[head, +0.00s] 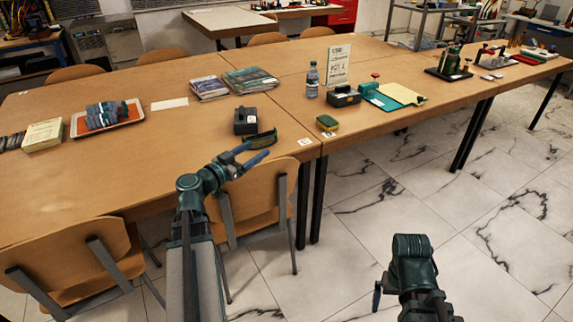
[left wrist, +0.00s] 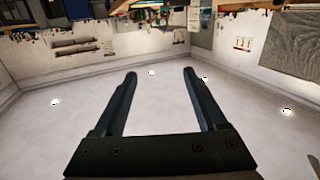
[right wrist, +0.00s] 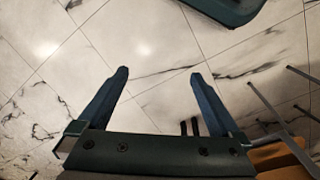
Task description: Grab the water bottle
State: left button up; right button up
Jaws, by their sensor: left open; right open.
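The water bottle (head: 312,80) stands upright on the long wooden table in the head view, clear with a dark label, in front of a printed sign. My left gripper (head: 255,155) is open and empty, in front of the table's near edge and to the lower left of the bottle. Its spread fingers also show in the left wrist view (left wrist: 160,75), with nothing between them. My right gripper (right wrist: 160,75) is open and empty in the right wrist view, over the marble floor. In the head view the right arm is low at the right, well away from the bottle.
A wooden chair (head: 262,195) stands at the near edge. Marble floor is open at right.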

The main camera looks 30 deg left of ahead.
aim_at(313, 75)
jog(key=i+l+u, duration=0.25)
jog(key=i+l, duration=0.15)
jog(key=i, duration=0.55)
jog(key=i+l+u, duration=0.3)
jog(key=i+l, duration=0.25)
jog(key=i, duration=0.4)
jog(key=i+l+u, duration=0.25)
jog(key=i+l, duration=0.5)
jog(key=i, duration=0.15)
